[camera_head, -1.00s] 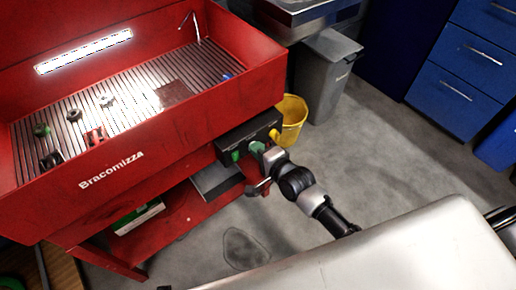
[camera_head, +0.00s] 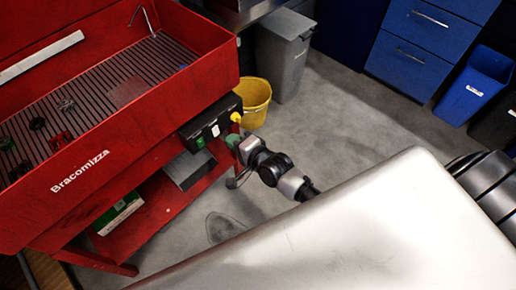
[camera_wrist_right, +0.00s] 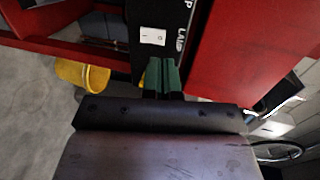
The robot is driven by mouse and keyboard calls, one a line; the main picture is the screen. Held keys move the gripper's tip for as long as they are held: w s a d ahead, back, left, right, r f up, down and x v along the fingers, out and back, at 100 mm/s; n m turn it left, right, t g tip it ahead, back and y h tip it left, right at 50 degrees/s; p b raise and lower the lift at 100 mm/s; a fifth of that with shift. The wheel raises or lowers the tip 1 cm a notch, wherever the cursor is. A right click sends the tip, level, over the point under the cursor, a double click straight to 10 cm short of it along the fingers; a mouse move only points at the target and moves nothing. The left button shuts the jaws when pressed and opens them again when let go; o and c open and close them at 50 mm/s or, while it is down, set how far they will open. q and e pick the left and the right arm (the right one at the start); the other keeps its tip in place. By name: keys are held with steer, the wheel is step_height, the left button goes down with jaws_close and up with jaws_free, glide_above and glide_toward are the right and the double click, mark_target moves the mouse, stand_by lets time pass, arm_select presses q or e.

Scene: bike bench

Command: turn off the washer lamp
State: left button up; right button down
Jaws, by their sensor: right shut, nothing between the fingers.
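The red Bracomizza washer (camera_head: 130,150) fills the left of the head view. Its lamp (camera_head: 40,57), a long strip on the back wall, is now dark. In the right wrist view the white rocker switch (camera_wrist_right: 153,37) sits beside partly visible "LA" lettering. My right gripper (camera_head: 231,140) is shut and empty, its green fingers (camera_wrist_right: 162,72) just short of the switch in the picture; contact is unclear. My left gripper is out of view.
A yellow bucket (camera_head: 254,104) and a grey bin (camera_head: 284,60) stand behind the gripper. Several small parts, including a red one (camera_head: 62,141), lie on the washer's grate. Blue drawers (camera_head: 420,45) stand at the back right. Grey floor (camera_head: 345,120) is clear between.

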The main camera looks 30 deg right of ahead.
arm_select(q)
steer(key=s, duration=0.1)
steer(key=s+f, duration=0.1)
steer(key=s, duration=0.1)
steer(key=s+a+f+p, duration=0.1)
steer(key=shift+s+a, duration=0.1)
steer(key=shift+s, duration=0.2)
arm_select(e)
steer(key=r+v, duration=0.1)
steer(key=v, duration=0.6)
steer(key=shift+r, duration=0.4)
steer(key=shift+s, duration=0.15)
